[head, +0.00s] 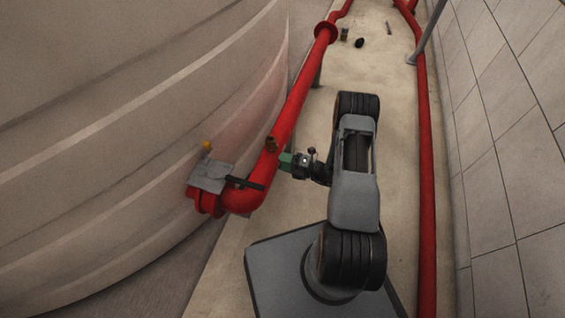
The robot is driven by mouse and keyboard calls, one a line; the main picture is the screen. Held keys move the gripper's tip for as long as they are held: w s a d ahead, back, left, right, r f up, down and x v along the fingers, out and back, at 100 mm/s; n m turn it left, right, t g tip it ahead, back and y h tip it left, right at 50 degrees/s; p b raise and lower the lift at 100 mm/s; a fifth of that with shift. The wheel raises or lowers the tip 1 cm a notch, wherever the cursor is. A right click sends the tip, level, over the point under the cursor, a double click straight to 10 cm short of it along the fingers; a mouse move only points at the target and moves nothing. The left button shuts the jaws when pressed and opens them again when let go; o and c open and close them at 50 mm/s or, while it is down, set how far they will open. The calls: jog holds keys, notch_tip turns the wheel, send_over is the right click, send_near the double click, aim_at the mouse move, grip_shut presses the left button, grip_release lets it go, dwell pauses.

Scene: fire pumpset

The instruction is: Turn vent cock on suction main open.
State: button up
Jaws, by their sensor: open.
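The red suction main (290,98) runs along the foot of the large tank and bends into an elbow at its near end. A small brass-brown fitting (271,144) sits on top of this pipe and looks like the vent cock; its handle position is too small to tell. My gripper (284,161), with green at its tip, is just right of and slightly nearer than the fitting, close to the pipe's right side. A small gap seems to show between the gripper and the fitting. The jaws are open, and nothing shows held in them.
A grey plate (211,177) with a dark lever (245,184) and a yellow knob (207,146) stands at the elbow's flange. The tank wall (130,130) fills the left. Another red pipe (425,170) runs along the right wall. Small dark objects (360,43) lie on the far floor.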

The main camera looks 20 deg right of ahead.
jog(key=shift+w+a, duration=0.3)
jog(key=shift+a, duration=0.15)
jog(key=shift+c, duration=0.3)
grip_shut()
jog(key=shift+d, duration=0.1)
